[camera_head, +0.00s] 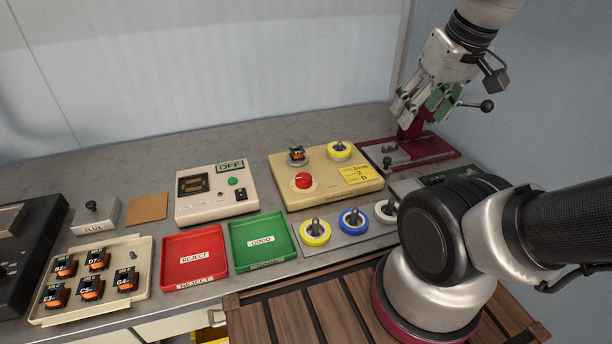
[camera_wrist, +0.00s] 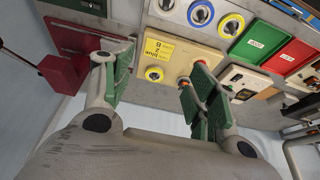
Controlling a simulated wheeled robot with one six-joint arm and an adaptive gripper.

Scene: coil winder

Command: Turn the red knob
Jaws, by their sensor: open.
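The red knob (camera_head: 304,181) is round and sits on the front left of the beige coil winder box (camera_head: 283,197). The box also carries a yellow note (camera_head: 360,173), a yellow-ringed spool (camera_head: 339,150) and a small black-and-orange part (camera_head: 296,153). My gripper (camera_head: 420,110) is up at the right, above the dark red stand and well apart from the knob. In the wrist view its green-padded fingers (camera_wrist: 160,78) are spread with nothing between them. The box (camera_wrist: 178,55) shows beyond them there; the right finger hides part of it, around the knob.
The dark red stand (camera_head: 437,151) with a black-balled lever (camera_head: 487,106) is close to my gripper. Yellow, blue and white spools stand on a grey rack (camera_head: 335,240) before the box. A green tray (camera_head: 287,252), red tray (camera_head: 169,275) and OFF-labelled meter (camera_head: 214,207) lie left.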

